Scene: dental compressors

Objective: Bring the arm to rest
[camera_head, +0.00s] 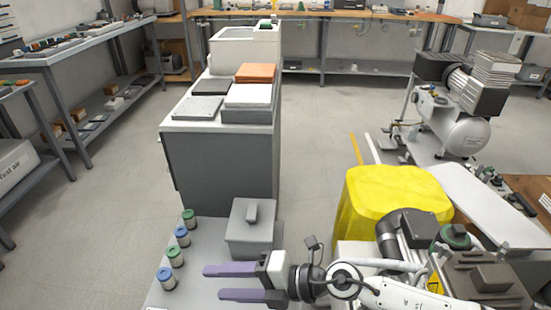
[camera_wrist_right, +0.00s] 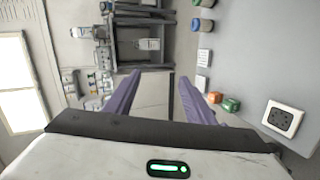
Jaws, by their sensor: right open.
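My right gripper (camera_head: 232,283) reaches in from the lower right in the head view. Its two purple fingers point left over the light grey surface and stand apart with nothing between them. In the right wrist view the same open fingers (camera_wrist_right: 155,95) show with only floor and distant furniture beyond them. My right arm is bent low in front of the dark compressor parts. My left gripper does not show in either view.
Small jars with green and blue lids (camera_head: 182,237) stand left of the fingers. A grey lidded box (camera_head: 250,230) is just behind them. A compressor (camera_head: 462,135) stands farther right. Open floor (camera_head: 315,140) lies beyond.

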